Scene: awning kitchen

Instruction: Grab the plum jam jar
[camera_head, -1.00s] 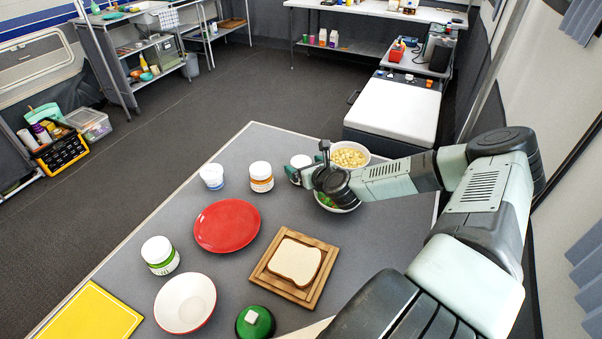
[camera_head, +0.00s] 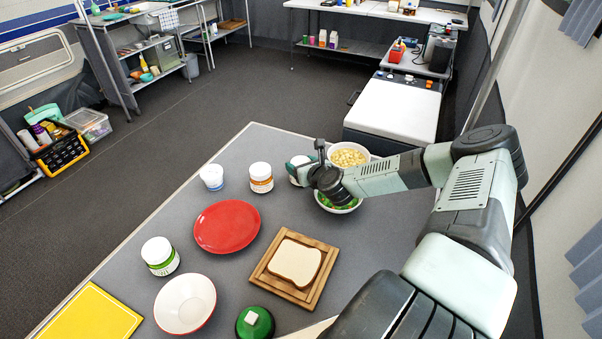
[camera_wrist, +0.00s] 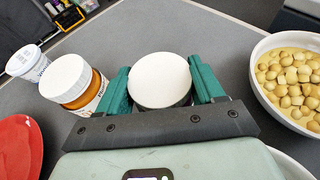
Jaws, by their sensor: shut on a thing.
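A white-lidded jar (camera_wrist: 160,80) sits between the two green fingers of my gripper (camera_wrist: 158,72) in the wrist view. A dark strip of its body shows under the lid. Its label is hidden, so I cannot read that it is plum jam. In the head view the same jar (camera_head: 299,161) shows only its white lid, at the far part of the table, with my gripper (camera_head: 296,172) around it. My gripper is shut on this jar. I cannot tell whether the jar is touching the table.
An orange-labelled jar (camera_head: 261,178) and a white cup (camera_head: 212,177) stand to the left. A bowl of yellowish pieces (camera_head: 349,155) and a bowl of greens (camera_head: 338,207) are close on the right. A red plate (camera_head: 227,226) and a bread board (camera_head: 270,281) lie nearer.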

